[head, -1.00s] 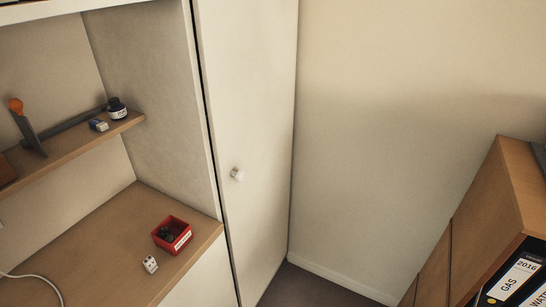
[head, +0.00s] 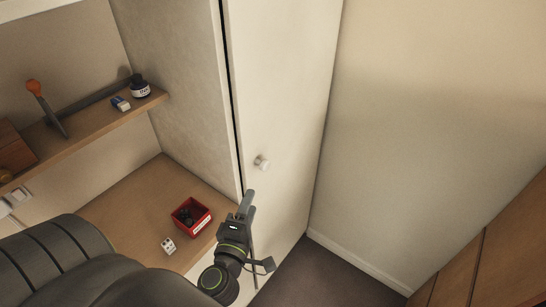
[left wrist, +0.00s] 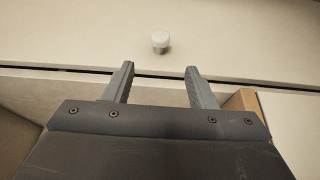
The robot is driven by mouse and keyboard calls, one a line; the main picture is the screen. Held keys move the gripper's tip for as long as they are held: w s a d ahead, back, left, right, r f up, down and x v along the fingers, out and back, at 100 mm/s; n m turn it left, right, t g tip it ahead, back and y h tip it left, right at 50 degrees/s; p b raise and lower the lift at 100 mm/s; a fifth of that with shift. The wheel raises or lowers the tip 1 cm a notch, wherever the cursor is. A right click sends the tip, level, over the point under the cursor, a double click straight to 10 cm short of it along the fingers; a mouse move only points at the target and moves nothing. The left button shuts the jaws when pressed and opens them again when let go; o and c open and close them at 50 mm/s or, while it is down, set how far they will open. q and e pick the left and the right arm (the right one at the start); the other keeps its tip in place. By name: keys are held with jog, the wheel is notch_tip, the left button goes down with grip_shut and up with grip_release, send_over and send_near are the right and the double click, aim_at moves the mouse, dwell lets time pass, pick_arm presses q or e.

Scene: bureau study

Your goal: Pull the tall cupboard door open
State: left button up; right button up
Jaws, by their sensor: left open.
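The tall cupboard door (head: 285,95) is a plain cream panel right of the desk niche, and it looks closed. Its small round white knob (head: 262,162) sits near the door's left edge; the knob also shows in the left wrist view (left wrist: 160,41). My left gripper (head: 247,198) is in front of the door, a little below the knob in the head view. In the left wrist view its two fingers (left wrist: 158,78) are apart and empty, with the knob ahead of the gap between them, not touched. My right gripper is not in view.
A red box (head: 191,217) with small dark items and a white die-like block (head: 168,245) stand on the wooden desk (head: 130,215) left of my gripper. A shelf (head: 90,125) holds an ink bottle (head: 139,86). Dark floor (head: 315,280) is clear at lower right.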

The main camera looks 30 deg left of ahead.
aim_at(267, 161)
pick_arm(q)
jog(key=p+x, duration=0.1)
jog(key=x, duration=1.5)
jog(key=shift+w+f, duration=0.1)
jog(key=shift+w, duration=0.1)
grip_shut()
